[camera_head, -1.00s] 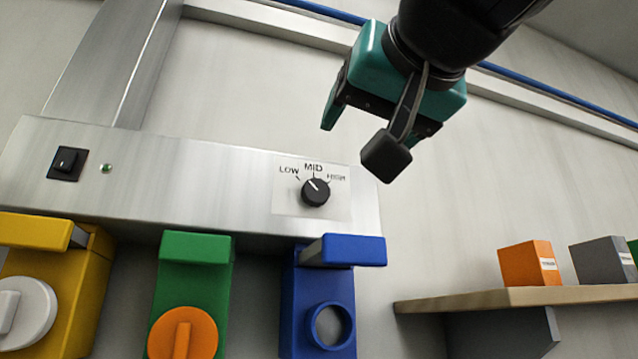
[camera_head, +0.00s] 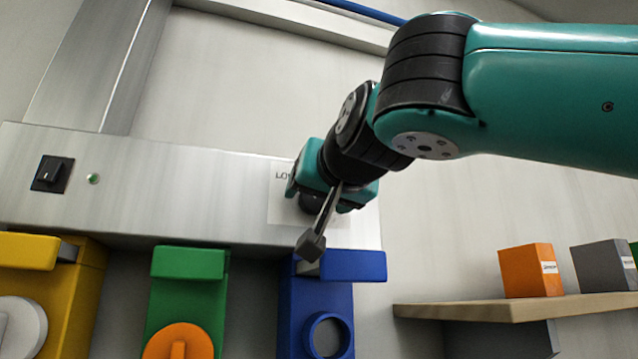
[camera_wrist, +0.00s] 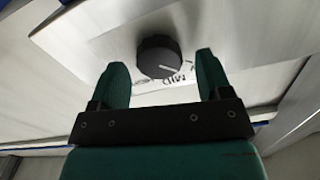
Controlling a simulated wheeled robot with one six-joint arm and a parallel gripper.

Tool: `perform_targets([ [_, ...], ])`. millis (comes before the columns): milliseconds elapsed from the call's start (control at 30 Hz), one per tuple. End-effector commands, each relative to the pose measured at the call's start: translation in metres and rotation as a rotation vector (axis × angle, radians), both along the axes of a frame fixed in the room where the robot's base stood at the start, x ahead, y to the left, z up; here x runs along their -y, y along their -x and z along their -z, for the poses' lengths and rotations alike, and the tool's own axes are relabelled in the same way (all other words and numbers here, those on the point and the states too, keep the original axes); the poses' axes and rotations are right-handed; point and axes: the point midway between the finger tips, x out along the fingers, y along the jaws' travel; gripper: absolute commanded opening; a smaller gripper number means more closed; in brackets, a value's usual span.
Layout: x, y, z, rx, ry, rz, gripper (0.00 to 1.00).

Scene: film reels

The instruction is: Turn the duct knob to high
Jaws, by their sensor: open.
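The duct knob (camera_wrist: 158,55) is a round black dial with a white pointer line. In the wrist view its pointer faces roughly toward the upside-down MID label (camera_wrist: 172,80). My gripper (camera_wrist: 162,62) is open, with one green finger on each side of the knob. I cannot tell whether the fingers touch it. In the head view my gripper (camera_head: 318,195) is at the label plate (camera_head: 281,208) and covers most of the knob and its markings. The HIGH label is hidden there.
The steel hood panel (camera_head: 200,190) carries a black switch (camera_head: 52,174) and a green lamp (camera_head: 93,179). Yellow (camera_head: 30,251), green (camera_head: 188,263) and blue (camera_head: 353,265) units sit below. A wooden shelf (camera_head: 500,307) with boxes is at the right.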

Motion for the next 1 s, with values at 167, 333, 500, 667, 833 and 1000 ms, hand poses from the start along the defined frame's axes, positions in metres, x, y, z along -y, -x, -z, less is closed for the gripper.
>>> perform_targets([
  [167,-0.0005,-0.0022,0.0005,0.0,-0.001,0.0,0.71],
  [333,-0.0006,-0.0019,0.0005,0.0,0.0,0.0,0.6],
  [500,-0.0006,-0.0017,0.0004,0.0,0.0,0.0,0.22],
  [667,-0.0005,-0.0017,0.0005,0.0,-0.004,0.0,0.22],
  [833,-0.0003,-0.0018,0.0012,-0.008,-0.034,0.0,0.22],
  [1000,-0.0002,-0.0019,0.0026,-0.031,-0.115,0.0,0.22],
])
